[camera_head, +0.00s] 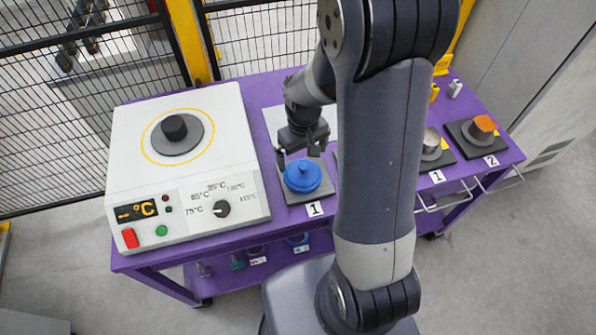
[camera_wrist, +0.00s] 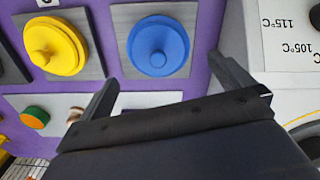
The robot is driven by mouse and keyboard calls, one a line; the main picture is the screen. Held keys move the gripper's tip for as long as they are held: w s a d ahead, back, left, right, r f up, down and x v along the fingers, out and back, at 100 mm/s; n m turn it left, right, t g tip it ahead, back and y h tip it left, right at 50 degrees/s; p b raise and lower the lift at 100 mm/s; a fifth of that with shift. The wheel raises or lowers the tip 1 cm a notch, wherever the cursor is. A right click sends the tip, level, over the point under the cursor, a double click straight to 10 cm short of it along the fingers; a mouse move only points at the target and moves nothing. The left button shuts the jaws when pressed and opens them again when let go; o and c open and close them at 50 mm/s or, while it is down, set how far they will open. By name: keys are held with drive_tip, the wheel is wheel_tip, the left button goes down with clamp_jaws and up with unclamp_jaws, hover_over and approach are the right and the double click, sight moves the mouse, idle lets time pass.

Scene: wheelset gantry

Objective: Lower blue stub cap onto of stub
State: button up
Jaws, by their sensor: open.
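The blue cap (camera_head: 302,175), a stepped disc with a small knob, sits on a square grey plate (camera_head: 290,197) labelled 1. It also shows in the wrist view (camera_wrist: 158,46), centred on its plate. My gripper (camera_head: 299,153) is open and empty, just behind and above the blue cap in the head view. In the wrist view its two fingers (camera_wrist: 166,86) are spread apart, with the cap beyond them. A grey stub (camera_head: 432,142) stands on a dark plate at the right, labelled 1. An orange-topped stub (camera_head: 483,125) stands on the plate labelled 2.
A white heater unit (camera_head: 245,165) with a dark round piece (camera_head: 175,128) on top fills the left of the purple table (camera_head: 240,228). A yellow cap (camera_wrist: 55,46) sits on the neighbouring plate. A black mesh fence (camera_head: 90,60) stands behind. My arm hides the table's middle.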

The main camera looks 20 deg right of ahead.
sight(303, 166)
drive_tip(key=shift+w+d+f+p, duration=0.1)
drive_tip(key=shift+f+p, duration=0.2)
drive_tip(key=shift+f, duration=1.1)
drive_tip(key=shift+w+a+f+p, duration=0.15)
drive_tip(key=shift+f+p, duration=0.1)
drive_tip(key=shift+f, duration=1.1)
drive_tip(key=shift+w+d+f+p, duration=0.15)
drive_tip(key=shift+f+p, duration=0.15)
drive_tip(key=shift+f, duration=1.1)
drive_tip(key=shift+c, duration=0.6)
drive_tip(key=c, duration=0.5)
drive_tip(key=shift+c, duration=0.2)
drive_tip(key=shift+r, duration=0.15)
